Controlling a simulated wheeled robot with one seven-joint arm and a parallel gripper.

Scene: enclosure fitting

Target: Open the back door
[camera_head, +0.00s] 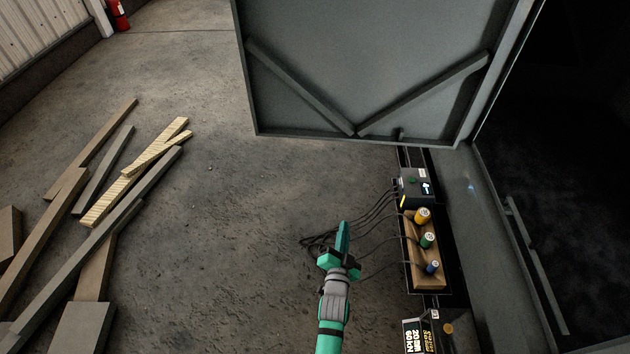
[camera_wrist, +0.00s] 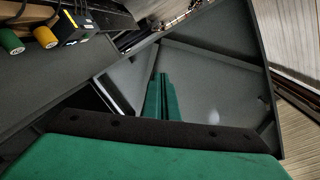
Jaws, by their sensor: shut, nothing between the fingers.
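The grey door (camera_head: 370,60) with a V-shaped brace stands swung out at the top of the head view. Its right edge meets the frame of the dark enclosure (camera_head: 570,150), whose opening shows at the right. My gripper (camera_head: 342,230) is over the floor below the door in the picture, left of the enclosure, and apart from the door in this view. In the wrist view its green fingers (camera_wrist: 162,85) are together and empty, pointing toward the braced door panel (camera_wrist: 215,75). I cannot tell from that view whether they touch it.
A wooden block with yellow, green and blue capped parts (camera_head: 424,240) and a dark box (camera_head: 414,187) with cables lies along the enclosure's base. Loose planks (camera_head: 110,200) lie at the left. A red extinguisher (camera_head: 118,15) stands at the back.

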